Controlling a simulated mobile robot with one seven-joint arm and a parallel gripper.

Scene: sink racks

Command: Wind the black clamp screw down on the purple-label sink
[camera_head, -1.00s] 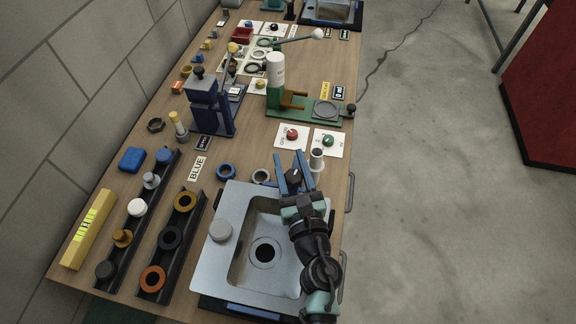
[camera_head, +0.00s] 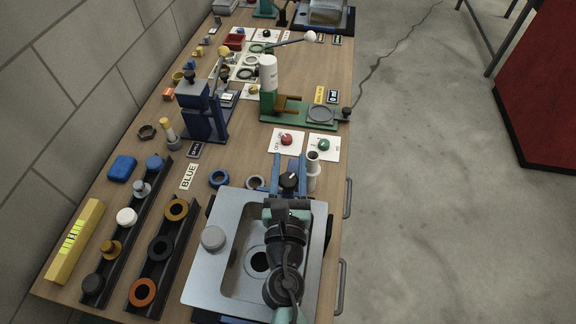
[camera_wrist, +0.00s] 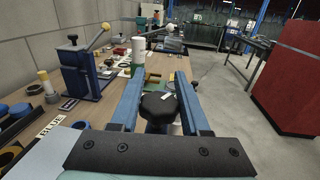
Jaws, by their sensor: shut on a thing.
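The black clamp screw knob (camera_head: 289,181) stands at the far edge of the grey sink (camera_head: 205,275). My gripper (camera_head: 290,166) is shut on the knob, with one blue finger on each side. In the wrist view the dark, rounded knob (camera_wrist: 158,107) sits between the blue fingers, with a pale mark on its top. The screw shaft below the knob is hidden. My arm covers the right part of the sink's basin. I cannot make out a purple label on this sink.
A white cylinder (camera_head: 312,172) stands close to the right finger. Red (camera_head: 286,140) and green (camera_head: 324,145) buttons lie beyond. Ring racks (camera_head: 162,248) stand left of the sink. A blue press (camera_head: 200,112) and green fixture (camera_head: 295,112) stand farther back.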

